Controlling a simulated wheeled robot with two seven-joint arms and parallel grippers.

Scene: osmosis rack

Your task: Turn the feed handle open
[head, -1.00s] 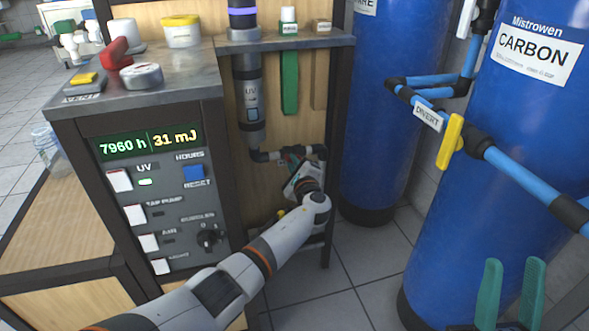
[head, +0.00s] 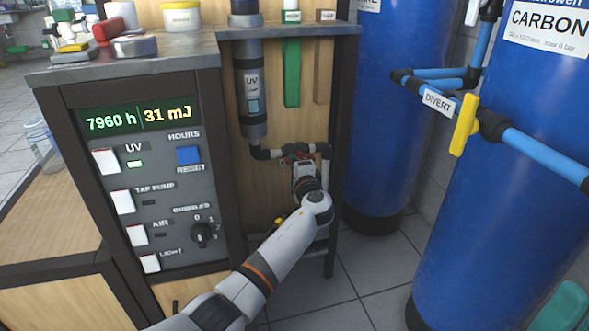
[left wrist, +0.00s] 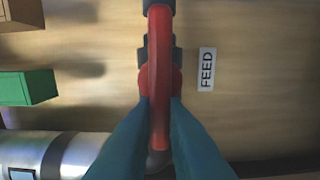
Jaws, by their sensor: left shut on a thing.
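The feed handle is a red lever (left wrist: 159,75) on a dark pipe valve, seen in the left wrist view beside a white FEED label (left wrist: 207,69). It runs up and down that picture, in line with the dark pipe behind it. My left gripper (left wrist: 160,120) has its blue-green fingers shut on the lever's lower part. In the head view the left gripper (head: 304,164) is at the pipe under the UV unit, and only a little red (head: 291,158) shows past it. A teal part of my right gripper (head: 562,308) shows at the lower right corner; its jaws are cut off.
The UV canister (head: 250,90) hangs left of the valve, with a green block (head: 291,75) beside it. The control panel cabinet (head: 60,130) is on the left. Blue tanks (head: 385,120) and a yellow divert handle (head: 464,125) stand on the right. Tiled floor (head: 365,285) is clear.

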